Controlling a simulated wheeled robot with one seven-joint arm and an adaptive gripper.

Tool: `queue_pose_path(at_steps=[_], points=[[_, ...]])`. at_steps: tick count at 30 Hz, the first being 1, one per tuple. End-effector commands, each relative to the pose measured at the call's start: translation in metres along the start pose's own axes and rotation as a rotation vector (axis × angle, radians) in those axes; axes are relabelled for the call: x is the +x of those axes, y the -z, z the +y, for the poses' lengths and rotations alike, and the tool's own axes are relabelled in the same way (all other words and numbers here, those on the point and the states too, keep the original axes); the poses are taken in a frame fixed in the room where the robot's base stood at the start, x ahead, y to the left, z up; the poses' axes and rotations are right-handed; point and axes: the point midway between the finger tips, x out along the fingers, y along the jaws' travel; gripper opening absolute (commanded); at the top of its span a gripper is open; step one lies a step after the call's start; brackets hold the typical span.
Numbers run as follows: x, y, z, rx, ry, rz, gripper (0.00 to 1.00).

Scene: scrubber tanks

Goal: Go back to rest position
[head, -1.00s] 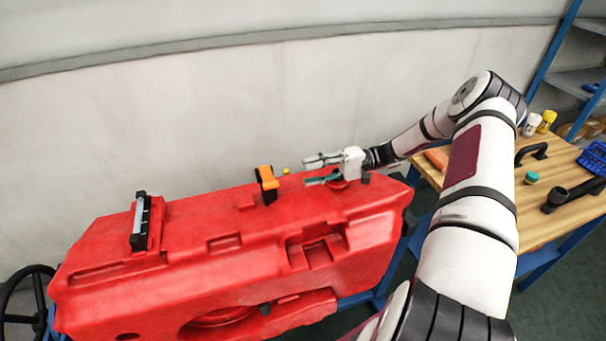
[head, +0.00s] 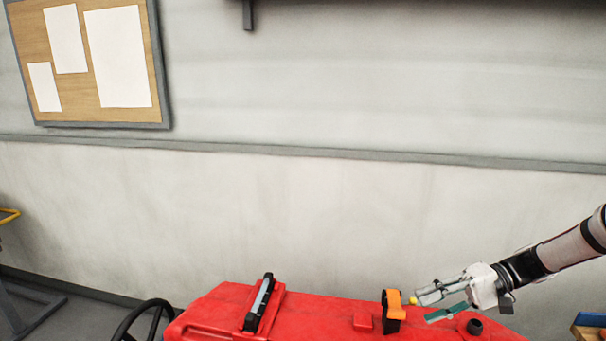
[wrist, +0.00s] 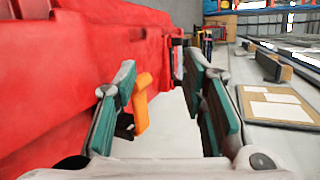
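My gripper (head: 440,302) is at the right of the head view, over or just behind the right part of the red tank (head: 330,312). Its two fingers, with teal pads, are spread apart. In the wrist view nothing is held between the fingers (wrist: 160,105). An orange and black clip (head: 394,308) stands on the tank just left of the fingertips. It also shows in the wrist view, beside the left finger (wrist: 141,104). My forearm reaches in from the right edge.
A black and silver latch (head: 260,302) is on the tank's left part, and a dark knob (head: 475,326) is below my gripper. A small yellow piece (head: 412,300) shows beside the clip. The pale wall (head: 250,210) stands behind, with a pinboard (head: 160,60). A black handwheel (head: 145,318) is left.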

Motion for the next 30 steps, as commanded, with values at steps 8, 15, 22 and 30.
queue_pose_path(at_steps=[8,15,22,30], points=[[0.018,-0.037,-0.058,0.007,-0.370,-0.064,0.38],[0.026,-0.076,-0.102,-0.021,-0.652,-0.032,0.38],[0.028,-0.118,-0.138,-0.078,-0.875,0.061,0.38],[0.027,-0.171,-0.171,-0.184,-1.057,0.229,0.38]])
